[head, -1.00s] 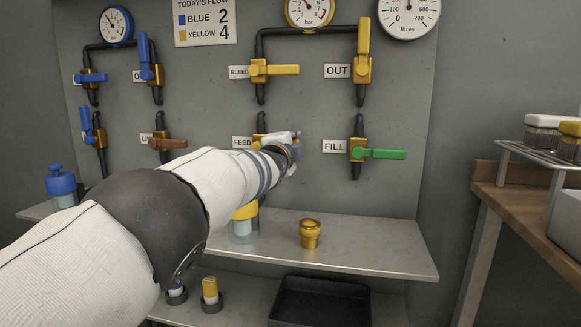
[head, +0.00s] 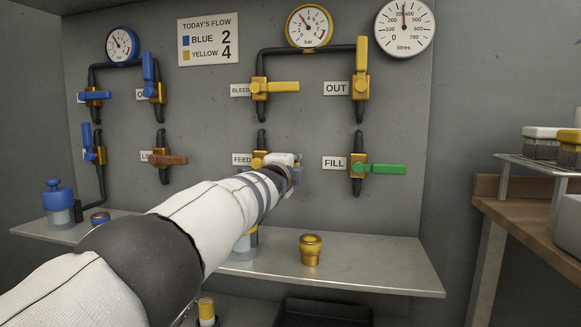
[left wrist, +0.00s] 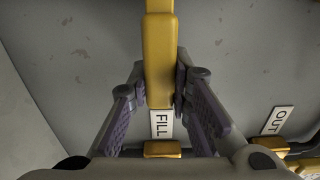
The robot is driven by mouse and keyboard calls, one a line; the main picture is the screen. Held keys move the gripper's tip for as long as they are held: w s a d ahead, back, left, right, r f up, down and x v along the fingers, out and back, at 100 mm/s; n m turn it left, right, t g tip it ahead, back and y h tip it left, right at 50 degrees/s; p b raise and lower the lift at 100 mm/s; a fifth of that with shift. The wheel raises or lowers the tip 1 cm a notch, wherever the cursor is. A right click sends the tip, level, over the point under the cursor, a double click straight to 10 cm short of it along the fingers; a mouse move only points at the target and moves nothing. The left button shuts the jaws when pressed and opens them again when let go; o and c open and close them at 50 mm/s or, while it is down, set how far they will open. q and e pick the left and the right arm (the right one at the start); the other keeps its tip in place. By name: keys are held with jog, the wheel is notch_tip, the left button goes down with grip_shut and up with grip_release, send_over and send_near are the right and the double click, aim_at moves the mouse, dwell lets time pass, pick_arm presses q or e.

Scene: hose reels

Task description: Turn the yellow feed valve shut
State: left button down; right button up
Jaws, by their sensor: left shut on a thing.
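The yellow feed valve (head: 258,160) is on the grey panel beside the FEED label (head: 242,160). My left gripper (head: 296,163) is at its handle and hides most of it in the head view. In the left wrist view the yellow handle (left wrist: 158,60) lies between the fingers of my left gripper (left wrist: 160,82), which is shut on it. The part of the handle I can see in the head view points right, roughly level. My right gripper is in neither view.
The yellow bleed valve (head: 272,87) is above, the yellow out valve (head: 361,70) above right, and the green fill valve (head: 380,169) to the right. A brass cup (head: 311,250) stands on the shelf (head: 375,268) below. A wooden bench (head: 520,215) is at right.

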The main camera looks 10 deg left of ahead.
pick_arm(q)
jog(key=shift+d+f, duration=0.15)
jog(key=shift+f, duration=0.25)
jog(key=c, duration=1.7)
grip_release()
jog(key=shift+o, duration=1.3)
jog(key=shift+s+r, duration=0.15)
jog(key=shift+r, duration=0.1)
jog(key=shift+r, duration=0.1)
jog(key=shift+s+r, duration=0.1)
jog(key=shift+s, duration=0.2)
jog(key=s, duration=0.7)
jog(key=shift+f, duration=0.2)
